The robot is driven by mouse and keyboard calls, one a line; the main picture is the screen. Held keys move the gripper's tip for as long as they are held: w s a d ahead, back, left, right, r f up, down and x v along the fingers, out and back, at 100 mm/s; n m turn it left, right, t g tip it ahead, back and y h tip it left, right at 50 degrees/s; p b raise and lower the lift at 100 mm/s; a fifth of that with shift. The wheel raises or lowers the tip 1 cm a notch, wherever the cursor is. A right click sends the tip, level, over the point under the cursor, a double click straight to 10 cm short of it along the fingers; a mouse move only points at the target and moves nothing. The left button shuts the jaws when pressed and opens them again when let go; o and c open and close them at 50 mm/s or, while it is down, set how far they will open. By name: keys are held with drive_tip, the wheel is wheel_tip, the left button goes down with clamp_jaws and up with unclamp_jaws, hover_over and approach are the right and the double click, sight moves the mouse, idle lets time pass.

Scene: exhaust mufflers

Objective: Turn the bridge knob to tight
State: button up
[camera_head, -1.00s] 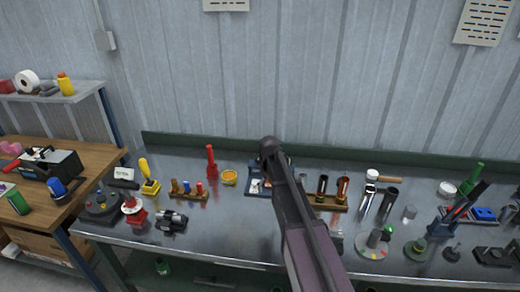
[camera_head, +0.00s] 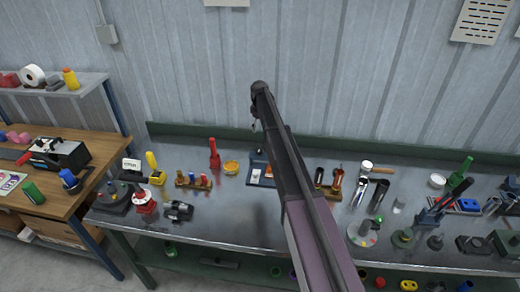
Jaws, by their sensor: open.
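I cannot tell for sure which thing is the bridge knob. One candidate is a round grey dial (camera_head: 363,234) with coloured marks on its face, standing at the bench's front right of my arm. Another is a dark base with a dial (camera_head: 113,194) at the bench's left end. A red and white round piece (camera_head: 145,201) stands beside that base. My arm rises from the bottom across the middle of the view, and its raised joint hides part of the bench. My gripper is not visible; the arm appears to hide it.
The metal bench (camera_head: 262,221) has a clear strip left of my arm. A red upright handle (camera_head: 214,155), a yellow ring (camera_head: 231,168) and a wooden rack (camera_head: 193,181) stand behind it. A green upright handle (camera_head: 461,167) stands right. A wooden table (camera_head: 95,151) adjoins on the left.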

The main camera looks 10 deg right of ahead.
sight(260, 150)
drive_tip(key=shift+f, duration=0.15)
wheel_tip(260, 150, down, 14)
drive_tip(key=b, duration=1.3)
drive_tip(key=shift+r+b, duration=0.25)
drive_tip(key=shift+b, duration=0.15)
drive_tip(key=c, duration=1.1)
